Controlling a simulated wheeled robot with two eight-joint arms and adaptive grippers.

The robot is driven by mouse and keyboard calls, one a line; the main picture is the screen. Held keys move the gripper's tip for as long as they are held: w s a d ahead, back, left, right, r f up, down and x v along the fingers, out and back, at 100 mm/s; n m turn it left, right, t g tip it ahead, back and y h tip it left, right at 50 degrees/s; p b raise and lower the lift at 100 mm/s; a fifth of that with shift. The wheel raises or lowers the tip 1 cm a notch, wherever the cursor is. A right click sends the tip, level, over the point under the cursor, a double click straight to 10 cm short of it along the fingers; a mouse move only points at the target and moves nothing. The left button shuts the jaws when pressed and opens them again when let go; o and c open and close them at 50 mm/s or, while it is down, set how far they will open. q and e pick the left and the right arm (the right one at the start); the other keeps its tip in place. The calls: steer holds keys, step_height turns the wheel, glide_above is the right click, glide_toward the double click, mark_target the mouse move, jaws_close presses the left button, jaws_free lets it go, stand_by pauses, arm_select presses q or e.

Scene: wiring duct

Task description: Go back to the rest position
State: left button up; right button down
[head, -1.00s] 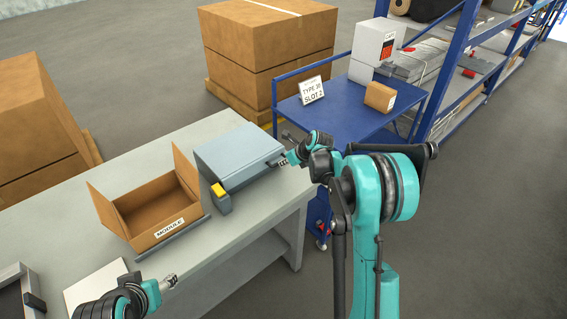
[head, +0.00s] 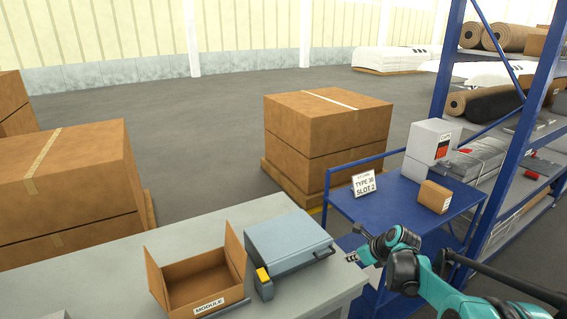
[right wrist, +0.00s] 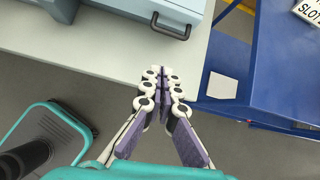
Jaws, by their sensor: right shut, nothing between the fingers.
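My right gripper (head: 351,257) is shut and empty. In the head view it is at the right end of the grey table (head: 90,262), beside the grey-blue box with a dark handle (head: 290,240). My left gripper is outside the head view now.
An open cardboard box labelled MODULE (head: 195,281) stands on the table. The blue cart (head: 390,200) carries a TYPE/SLOT 2 sign (head: 364,184), a small carton (head: 434,197) and a white box (head: 432,140). Blue shelving (head: 500,130) stands at the right; large cartons (head: 325,125) stand behind.

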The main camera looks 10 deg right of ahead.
steer(key=s+a+r+n+h+b, duration=0.1)
steer(key=s+a+r+n, duration=0.1)
steer(key=s+a+n, duration=0.4)
steer(key=s+a+r+n+h+b, duration=0.1)
steer(key=s+a+r+n, duration=0.15)
steer(key=s+n, duration=0.65)
steer(key=s+a+f+n+b, duration=0.1)
steer(key=s+f+n, duration=0.1)
steer(key=s+n, duration=0.5)
steer(key=s+a+f+n+h+b, duration=0.1)
steer(key=s+f+n, duration=0.2)
steer(key=s+n, duration=0.4)
steer(key=shift+s+a+f+n, duration=0.2)
steer(key=shift+s+a+n, duration=0.2)
steer(key=shift+n, duration=0.1)
